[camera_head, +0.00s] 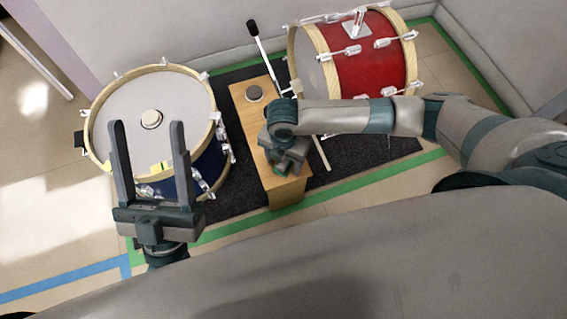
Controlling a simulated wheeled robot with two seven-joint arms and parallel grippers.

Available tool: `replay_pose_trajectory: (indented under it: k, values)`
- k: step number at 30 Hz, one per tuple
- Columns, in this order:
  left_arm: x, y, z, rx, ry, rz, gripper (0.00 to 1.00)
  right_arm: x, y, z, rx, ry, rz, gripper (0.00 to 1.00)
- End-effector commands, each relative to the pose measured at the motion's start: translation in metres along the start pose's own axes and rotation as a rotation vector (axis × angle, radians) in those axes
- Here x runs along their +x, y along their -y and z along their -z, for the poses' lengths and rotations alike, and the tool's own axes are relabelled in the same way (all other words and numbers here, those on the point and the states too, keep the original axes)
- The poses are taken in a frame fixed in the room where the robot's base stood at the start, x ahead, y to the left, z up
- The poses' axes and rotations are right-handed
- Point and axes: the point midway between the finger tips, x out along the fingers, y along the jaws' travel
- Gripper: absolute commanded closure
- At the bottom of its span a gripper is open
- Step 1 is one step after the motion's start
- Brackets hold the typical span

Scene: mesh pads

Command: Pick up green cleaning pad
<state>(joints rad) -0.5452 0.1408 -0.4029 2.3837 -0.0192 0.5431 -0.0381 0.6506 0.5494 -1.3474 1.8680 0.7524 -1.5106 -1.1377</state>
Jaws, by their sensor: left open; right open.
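A small green patch (281,169), which looks like part of the green cleaning pad, shows at the front end of a narrow wooden box (247,116). My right gripper (286,163) is over that end, pointing down, and hides most of the patch. My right gripper is open; I cannot tell whether the patch lies between its fingers or touches them. My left gripper (148,145) is open and empty, its two fingers pointing up the picture in front of the blue drum (185,95).
A round pale pad (151,119) lies on the blue drum's head, and a dark round pad (254,93) on the wooden box's far part. A red drum (368,55) stands behind on the dark mat (225,198). A metal rod with a black end (253,27) leans beside the box.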

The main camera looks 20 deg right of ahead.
Motion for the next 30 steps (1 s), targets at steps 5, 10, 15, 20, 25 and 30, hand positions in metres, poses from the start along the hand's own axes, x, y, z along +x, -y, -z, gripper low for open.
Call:
replay_pose_trajectory:
  k: [5, 10, 15, 20, 25, 30]
  values:
    - [0.0, 0.0, 0.0, 0.0, 0.0, 0.0, 0.38, 0.0, 0.0, 0.0, 0.0, 0.0, 0.0, 0.73]
    - [0.0, 0.0, 0.0, 0.0, 0.001, 0.0, 0.38, 0.0, 0.0, 0.0, 0.0, 0.0, 0.0, 0.87]
    - [0.0, 0.0, 0.0, 0.0, 0.002, 0.0, 0.38, -0.001, 0.0, 0.0, 0.0, 0.0, 0.0, 0.87]
    - [0.002, -0.001, -0.001, -0.001, 0.013, 0.0, 0.38, -0.007, 0.0, 0.0, 0.0, 0.0, -0.001, 0.87]
    - [-0.004, -0.007, -0.01, -0.015, 0.087, 0.001, 0.38, -0.024, -0.001, -0.001, 0.001, 0.0, -0.002, 0.87]
    - [-0.025, -0.021, -0.032, -0.046, 0.254, 0.0, 0.38, -0.048, 0.008, 0.002, 0.0, -0.001, 0.001, 0.87]
